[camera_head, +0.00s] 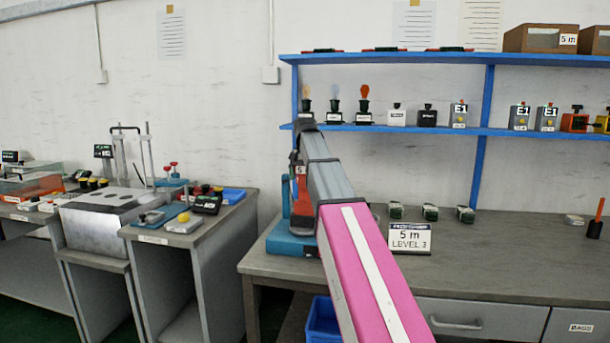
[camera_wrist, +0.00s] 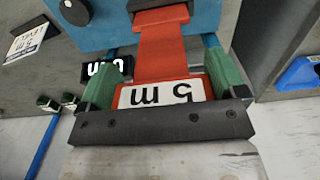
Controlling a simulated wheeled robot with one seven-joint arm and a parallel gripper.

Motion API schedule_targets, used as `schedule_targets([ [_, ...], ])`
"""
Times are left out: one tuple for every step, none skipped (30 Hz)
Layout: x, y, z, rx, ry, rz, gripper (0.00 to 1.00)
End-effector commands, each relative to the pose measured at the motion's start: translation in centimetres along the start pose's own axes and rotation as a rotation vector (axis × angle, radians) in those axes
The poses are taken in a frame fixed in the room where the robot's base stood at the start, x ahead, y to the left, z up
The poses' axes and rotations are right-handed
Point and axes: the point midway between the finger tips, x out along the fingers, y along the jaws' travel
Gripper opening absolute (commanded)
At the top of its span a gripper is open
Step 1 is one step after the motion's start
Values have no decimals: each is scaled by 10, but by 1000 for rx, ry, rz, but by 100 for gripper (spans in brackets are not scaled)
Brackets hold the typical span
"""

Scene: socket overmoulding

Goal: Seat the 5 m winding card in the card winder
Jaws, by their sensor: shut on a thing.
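The 5 m winding card (camera_wrist: 150,65) is red with a white "5 m" label, upside down in the wrist view. My gripper (camera_wrist: 162,84) is shut on it, with a green pad at each side edge. The card's narrower part reaches over the blue card winder (camera_wrist: 100,22), under a dark piece at the top. I cannot tell whether the card is fully in its holder. In the head view the winder (camera_head: 288,240) stands at the bench's left end, partly hidden by my arm. The gripper and card are mostly hidden there.
A "5 m LEVEL 3" sign (camera_head: 409,238) stands on the bench right of the winder, with several green-and-white coils (camera_head: 430,212) behind it. Blue shelves (camera_head: 395,129) hold several parts above. A blue bin (camera_head: 322,320) sits below. The bench's middle right is clear.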

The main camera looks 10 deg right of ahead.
Motion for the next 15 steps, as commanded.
schedule_targets([
  [1,0,0,0,0,0,47],
  [2,0,0,0,0,0,47],
  [3,0,0,0,0,0,47],
  [3,0,0,0,0,0,47],
  [4,0,0,0,0,0,47],
  [5,0,0,0,0,0,47],
  [5,0,0,0,0,0,47],
  [6,0,0,0,0,0,47],
  [7,0,0,0,0,0,47],
  [7,0,0,0,0,0,47],
  [8,0,0,0,0,0,47],
  [9,0,0,0,0,0,47],
  [10,0,0,0,1,0,47],
  [10,0,0,0,1,0,47],
  [11,0,0,0,1,0,47],
])
